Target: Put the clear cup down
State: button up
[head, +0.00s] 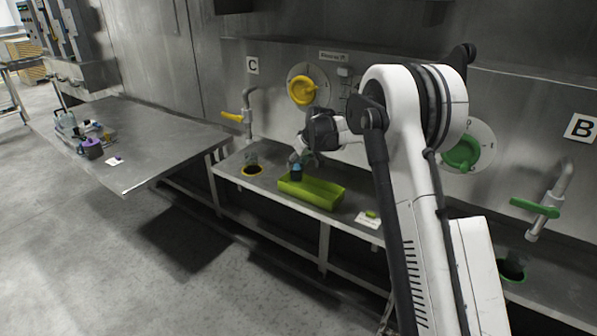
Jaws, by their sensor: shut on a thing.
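My gripper (298,159) is at the end of the white arm, above the left end of a lime-green tray (322,192). It is shut on the clear cup, which is small and mostly lost against the fingers here. A dark blue-teal item (296,173) shows just below the fingers at the tray's left end. I cannot tell whether it touches the gripper. A faint see-through vessel (251,158) stands beside the yellow-ringed hole (252,170), left of the gripper.
A steel table (160,142) at left holds several bottles and a purple container (93,148). A yellow-handled tap (236,117) rises behind the bench. A green-handled tap (535,207) stands at right.

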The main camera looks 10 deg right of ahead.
aim_at(298, 172)
jog(key=shift+f+p, duration=0.35)
jog(key=shift+f, duration=1.75)
jog(key=shift+w+f, duration=0.1)
jog(key=o, duration=1.3)
jog(key=shift+c, duration=0.2)
